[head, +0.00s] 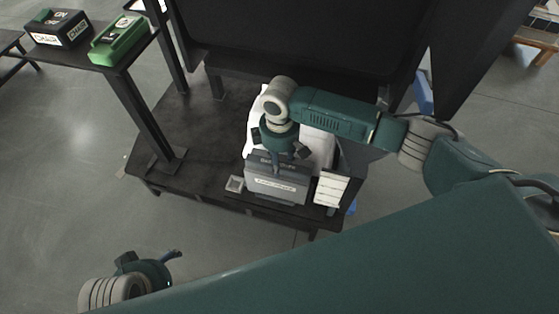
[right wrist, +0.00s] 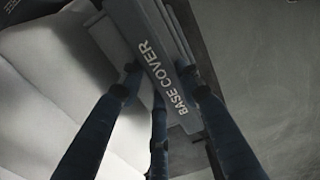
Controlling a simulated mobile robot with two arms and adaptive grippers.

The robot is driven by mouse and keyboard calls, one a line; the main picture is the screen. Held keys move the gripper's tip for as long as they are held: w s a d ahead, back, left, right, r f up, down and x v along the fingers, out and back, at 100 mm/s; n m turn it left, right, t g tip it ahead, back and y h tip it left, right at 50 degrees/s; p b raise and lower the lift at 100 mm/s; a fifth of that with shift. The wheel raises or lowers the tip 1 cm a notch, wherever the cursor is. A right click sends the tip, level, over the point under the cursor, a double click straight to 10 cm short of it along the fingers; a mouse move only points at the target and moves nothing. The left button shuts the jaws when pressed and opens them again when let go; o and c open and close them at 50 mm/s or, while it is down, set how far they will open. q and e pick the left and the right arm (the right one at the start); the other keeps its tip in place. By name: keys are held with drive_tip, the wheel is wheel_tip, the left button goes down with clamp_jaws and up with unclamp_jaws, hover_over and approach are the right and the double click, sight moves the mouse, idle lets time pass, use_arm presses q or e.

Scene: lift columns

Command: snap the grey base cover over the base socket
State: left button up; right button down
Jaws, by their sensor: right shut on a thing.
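The grey base cover (right wrist: 146,32) carries the words BASE COVER and sits between the dark fingers of my right gripper (right wrist: 160,85) in the right wrist view. In the head view my right gripper (head: 279,163) points down onto the grey block with a white label (head: 275,186) near the front of the dark platform. I cannot tell there where the cover ends and what is under it begins. The base socket cannot be made out apart from the grey block. My left gripper (head: 160,266) hangs empty at the lower left, away from the platform; its fingers are partly hidden.
A white padded surface (head: 319,146) lies behind the block. A black box (head: 57,28) and a green box (head: 119,40) stand on the left bench. The dark platform (head: 160,122) is clear at left.

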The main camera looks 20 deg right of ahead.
drive_tip(key=c, duration=1.1)
unclamp_jaws()
drive_tip(key=shift+f, duration=0.1)
drive_tip(key=o, duration=0.5)
drive_tip(key=shift+c, duration=0.2)
drive_tip(key=shift+r, duration=0.2)
